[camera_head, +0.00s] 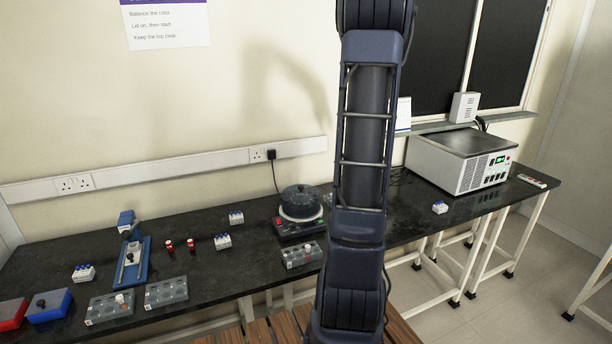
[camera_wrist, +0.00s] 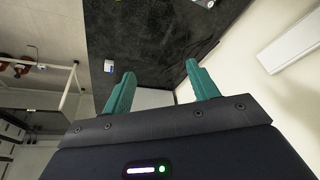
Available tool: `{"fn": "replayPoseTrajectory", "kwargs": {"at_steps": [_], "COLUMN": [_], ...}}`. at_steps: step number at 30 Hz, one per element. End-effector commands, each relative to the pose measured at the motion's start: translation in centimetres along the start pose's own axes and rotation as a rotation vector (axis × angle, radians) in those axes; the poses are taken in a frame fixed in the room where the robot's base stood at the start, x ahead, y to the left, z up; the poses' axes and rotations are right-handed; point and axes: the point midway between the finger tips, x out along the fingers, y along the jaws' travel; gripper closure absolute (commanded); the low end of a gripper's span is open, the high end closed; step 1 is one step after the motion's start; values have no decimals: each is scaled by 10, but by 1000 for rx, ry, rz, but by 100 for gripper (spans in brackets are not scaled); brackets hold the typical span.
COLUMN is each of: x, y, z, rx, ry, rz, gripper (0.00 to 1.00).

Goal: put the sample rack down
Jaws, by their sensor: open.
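My gripper (camera_wrist: 158,85) is open, with its two green fingers apart and nothing between them, over the dark bench in the wrist view. In the head view my own arm hides it. Grey racks with round holes lie on the bench: one at the front left (camera_head: 109,307), one beside it (camera_head: 166,292), and one in front of the round device (camera_head: 302,255). The leftmost holds a white-capped item. I cannot tell which one is the sample rack. A small white block with blue tops (camera_wrist: 108,66) is left of the fingers in the wrist view.
The black bench (camera_head: 265,276) also bears a blue stand (camera_head: 131,262), red-capped vials (camera_head: 169,247), a round dark-lidded device (camera_head: 300,204), red and blue boxes at left, and a large white instrument (camera_head: 460,160). Bench right of my arm is mostly clear around a small block (camera_head: 440,206).

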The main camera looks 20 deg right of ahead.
Motion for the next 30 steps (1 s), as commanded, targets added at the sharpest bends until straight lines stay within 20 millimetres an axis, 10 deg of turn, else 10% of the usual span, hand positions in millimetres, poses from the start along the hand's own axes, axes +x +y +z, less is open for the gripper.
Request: {"fn": "replayPoseTrajectory", "kwargs": {"at_steps": [14, 30], "x": [-126, -197], "y": [-53, -26], "z": [161, 345], "rx": [-349, -757], "ry": [-3, 10], "rz": [-141, -288], "gripper": [41, 41]}}
